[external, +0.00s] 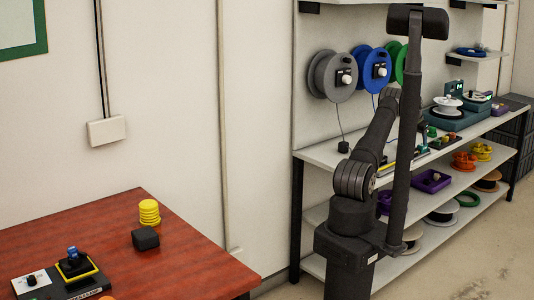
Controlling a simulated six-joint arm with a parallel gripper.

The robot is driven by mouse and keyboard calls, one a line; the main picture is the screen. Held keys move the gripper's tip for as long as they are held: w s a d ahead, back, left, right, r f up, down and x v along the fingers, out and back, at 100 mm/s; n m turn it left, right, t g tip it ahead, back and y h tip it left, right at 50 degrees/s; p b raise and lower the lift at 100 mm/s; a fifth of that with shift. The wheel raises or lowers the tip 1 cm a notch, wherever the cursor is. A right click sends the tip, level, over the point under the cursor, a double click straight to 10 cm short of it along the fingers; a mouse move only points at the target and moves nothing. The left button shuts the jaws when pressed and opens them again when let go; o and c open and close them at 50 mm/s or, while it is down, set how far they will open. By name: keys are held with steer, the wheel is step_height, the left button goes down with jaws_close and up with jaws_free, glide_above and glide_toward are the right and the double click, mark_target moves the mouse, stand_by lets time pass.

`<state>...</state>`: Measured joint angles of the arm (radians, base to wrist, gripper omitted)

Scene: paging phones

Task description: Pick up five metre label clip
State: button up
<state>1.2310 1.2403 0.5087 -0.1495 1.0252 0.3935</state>
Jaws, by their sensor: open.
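Several small coloured pieces (445,139) sit on the bench top beyond my arm, in green, red and yellow. They are too small to read, and I cannot tell which one, if any, is the five metre label clip. My arm rises from its base and reaches toward the bench, passing behind my upright mast. My gripper cannot be made out; the arm and mast hide that area.
Grey (331,76), blue (373,68) and green reels hang on the back panel. The shelving bench (322,153) holds a teal device with a white spool (447,105). Lower shelves carry a purple tray (431,181) and reels. A red-brown table (185,250) stands at left.

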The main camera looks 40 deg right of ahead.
mark_target(420, 146)
steer(key=shift+x, duration=1.95)
steer(key=c, duration=1)
steer(key=shift+r, duration=0.1)
steer(key=shift+c, duration=0.2)
